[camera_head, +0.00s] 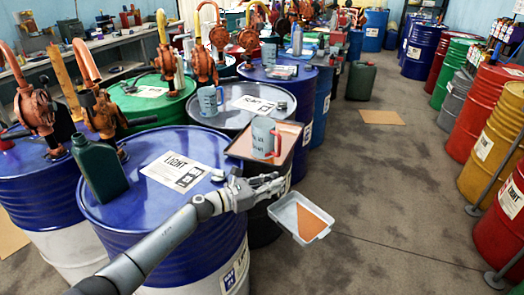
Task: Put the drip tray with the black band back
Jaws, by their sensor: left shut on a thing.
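A pale grey drip tray (318,235) with an orange-brown patch inside hangs in the air to the right of the front blue drum. I cannot make out a black band on it. My left gripper (275,186) reaches past the front blue drum (108,208) and is shut on the tray's near-left edge. The fingertips are small and partly hidden by the tray rim. A brown-topped flat tray (287,150) with a grey-blue mug (264,138) on it stands on a dark drum just behind my gripper. My right gripper is not in view.
A dark green bottle (99,168) and a LIGHT label sheet (187,172) are on the front blue drum. Another mug (208,101) stands on the grey-topped drum behind. Coloured drums line the right side. The grey floor (385,190) between the rows is mostly clear.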

